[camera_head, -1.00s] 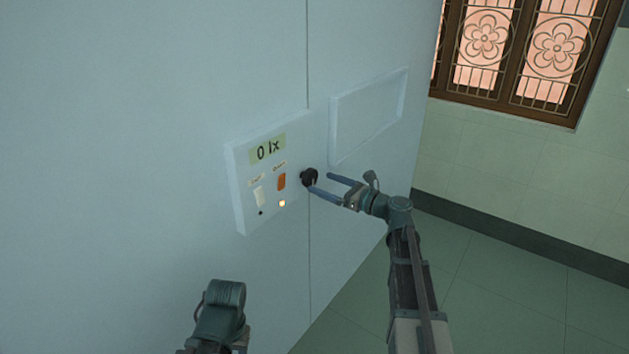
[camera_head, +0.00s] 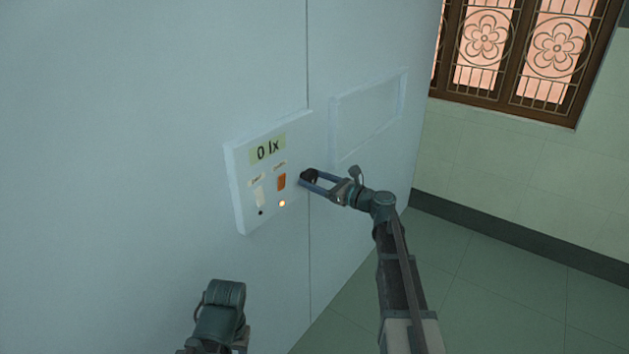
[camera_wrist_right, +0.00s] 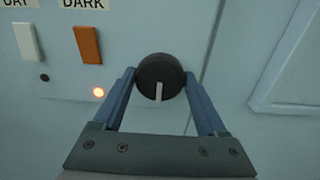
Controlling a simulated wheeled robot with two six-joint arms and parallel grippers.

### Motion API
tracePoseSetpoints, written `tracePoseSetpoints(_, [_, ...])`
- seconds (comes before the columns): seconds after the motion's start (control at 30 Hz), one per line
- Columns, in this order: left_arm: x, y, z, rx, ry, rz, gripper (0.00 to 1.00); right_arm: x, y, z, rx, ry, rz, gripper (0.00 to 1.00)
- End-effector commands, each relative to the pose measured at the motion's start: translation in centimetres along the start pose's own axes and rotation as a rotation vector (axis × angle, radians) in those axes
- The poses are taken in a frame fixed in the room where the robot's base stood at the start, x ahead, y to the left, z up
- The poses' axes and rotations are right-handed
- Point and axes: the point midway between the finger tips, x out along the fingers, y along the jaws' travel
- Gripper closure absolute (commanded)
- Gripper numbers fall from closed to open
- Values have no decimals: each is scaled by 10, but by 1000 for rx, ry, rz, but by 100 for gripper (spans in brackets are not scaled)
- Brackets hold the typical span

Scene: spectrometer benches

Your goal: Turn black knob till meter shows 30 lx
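The meter reads "0 lx" on its display (camera_head: 268,149) at the top of a white control panel (camera_head: 239,210). The black knob (camera_head: 309,176) is at the panel's right edge. In the right wrist view the knob (camera_wrist_right: 160,72) shows a white mark pointing straight down. My right gripper (camera_head: 304,178) has one finger on each side of the knob. In the right wrist view its fingertips (camera_wrist_right: 160,74) lie against the knob's sides with no clear gap. My left arm (camera_head: 220,310) shows at the bottom, but its fingers are not visible.
A white switch (camera_head: 259,197) and an orange switch (camera_head: 281,182) labelled "DARK" sit left of the knob. Below the orange one a small lamp (camera_head: 282,203) glows. A raised rectangular panel (camera_head: 368,115) is on the wall up and right. Open floor lies at the right.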

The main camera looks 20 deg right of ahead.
Motion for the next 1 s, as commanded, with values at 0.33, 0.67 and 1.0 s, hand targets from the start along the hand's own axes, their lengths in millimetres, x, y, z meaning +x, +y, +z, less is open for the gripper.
tracePoseSetpoints(0.33, [0,0,0,0,0,0,55,0,0,0,-13,0,1,81])
tracePoseSetpoints(0.67, [0,0,0,0,0,0,55,0,0,0,-186,0,1,81])
tracePoseSetpoints(1.0, [0,0,0,0,0,0,55,0,0,0,-504,1,1,81])
